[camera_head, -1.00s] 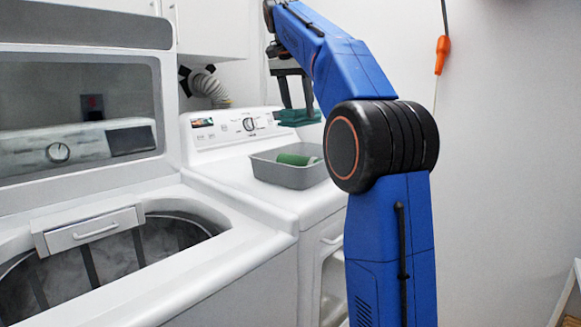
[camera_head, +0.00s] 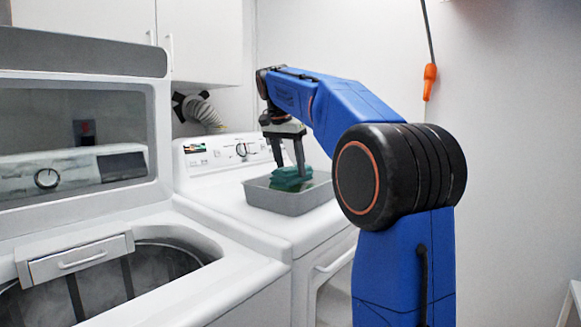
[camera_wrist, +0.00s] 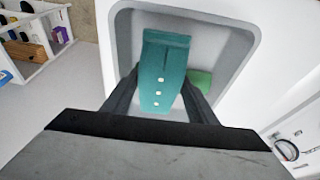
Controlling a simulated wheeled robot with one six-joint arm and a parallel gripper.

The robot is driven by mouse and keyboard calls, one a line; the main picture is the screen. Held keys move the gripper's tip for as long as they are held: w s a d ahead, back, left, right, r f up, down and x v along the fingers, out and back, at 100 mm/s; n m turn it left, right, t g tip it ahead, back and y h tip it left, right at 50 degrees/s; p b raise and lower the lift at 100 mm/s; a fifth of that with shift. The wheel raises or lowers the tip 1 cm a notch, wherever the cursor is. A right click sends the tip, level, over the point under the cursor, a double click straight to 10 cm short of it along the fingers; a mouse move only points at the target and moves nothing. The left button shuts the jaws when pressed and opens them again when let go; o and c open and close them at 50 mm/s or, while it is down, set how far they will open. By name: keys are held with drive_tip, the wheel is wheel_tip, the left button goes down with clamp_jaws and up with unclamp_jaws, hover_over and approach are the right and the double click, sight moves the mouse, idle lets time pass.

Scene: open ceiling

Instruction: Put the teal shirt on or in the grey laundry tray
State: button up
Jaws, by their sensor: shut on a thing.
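The teal shirt (camera_head: 291,177) is a folded bundle with small pale buttons, held between the fingers of my gripper (camera_head: 289,168). In the wrist view the shirt (camera_wrist: 163,72) sits between the two dark fingers, over the inside of the tray. The grey laundry tray (camera_head: 290,204) stands on the right-hand machine's top, and its rim (camera_wrist: 247,20) surrounds the shirt in the wrist view. The fingertips and shirt are low at the tray's opening. Whether the shirt touches the tray floor I cannot tell.
A green item (camera_wrist: 201,80) lies in the tray, partly hidden by a finger. The left washer's lid is open over its drum (camera_head: 120,275). A white control panel (camera_head: 230,148) stands behind the tray. A white rack (camera_wrist: 40,40) with small items shows in the wrist view.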

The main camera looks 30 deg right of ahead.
drive_tip(key=shift+f, duration=0.5)
drive_tip(key=o, duration=1.2)
drive_tip(key=shift+r, duration=0.5)
drive_tip(key=v, duration=1.2)
